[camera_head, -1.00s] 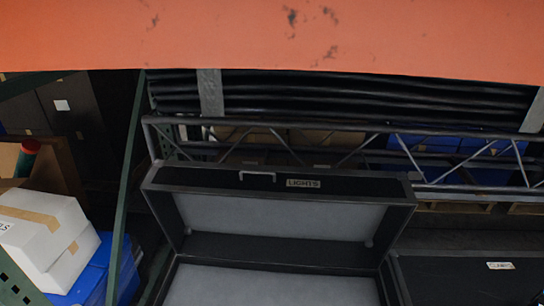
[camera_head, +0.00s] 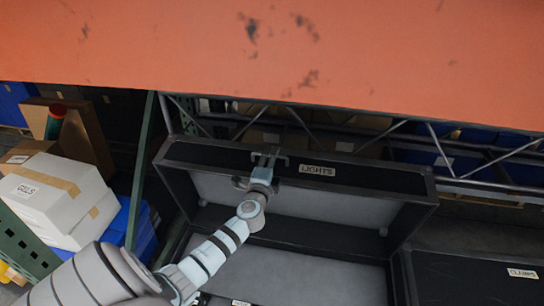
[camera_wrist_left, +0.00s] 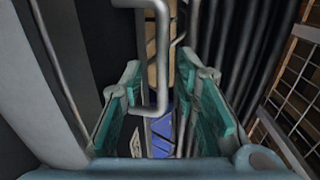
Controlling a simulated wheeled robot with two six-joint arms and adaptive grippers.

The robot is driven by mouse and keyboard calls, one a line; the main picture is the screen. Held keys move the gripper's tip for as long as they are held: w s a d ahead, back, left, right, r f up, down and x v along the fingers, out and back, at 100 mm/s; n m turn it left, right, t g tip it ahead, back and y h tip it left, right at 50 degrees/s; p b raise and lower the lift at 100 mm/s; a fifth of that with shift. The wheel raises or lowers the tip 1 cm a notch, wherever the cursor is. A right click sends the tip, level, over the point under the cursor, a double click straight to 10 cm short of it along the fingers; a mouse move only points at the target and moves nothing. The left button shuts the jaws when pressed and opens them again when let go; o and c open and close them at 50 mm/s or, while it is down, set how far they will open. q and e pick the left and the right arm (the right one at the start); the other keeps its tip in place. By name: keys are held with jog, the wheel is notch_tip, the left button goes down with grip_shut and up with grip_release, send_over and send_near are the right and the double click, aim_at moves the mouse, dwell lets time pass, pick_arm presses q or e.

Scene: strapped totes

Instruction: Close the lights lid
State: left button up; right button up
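The lights lid (camera_head: 355,179) stands raised and tilted back at the middle of the head view, with a LIGHTS label (camera_head: 317,171) on its black front strip. Its pale lining shows below, above the open case (camera_head: 300,272). My left gripper (camera_head: 267,154) is at the lid's handle, left of the label, and partly covers it. In the left wrist view the bent metal handle (camera_wrist_left: 161,60) lies between the two teal finger pads of my left gripper (camera_wrist_left: 163,95). The fingers are apart, with gaps to the handle. My right gripper is out of view.
An orange beam (camera_head: 270,50) crosses the top of the head view. A dark metal truss (camera_head: 440,150) runs behind the lid. A closed black case (camera_head: 470,280) is at the right. White boxes (camera_head: 55,195) and a green rack post (camera_head: 140,170) stand at the left.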

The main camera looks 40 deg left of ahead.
pick_arm(q)
jog(key=shift+w+a, duration=0.3)
jog(key=shift+w, duration=0.2)
jog(key=shift+w+a+r, duration=0.1)
jog(key=shift+w+a, duration=0.05)
jog(key=shift+a, duration=0.1)
jog(key=shift+w, duration=0.1)
grip_shut()
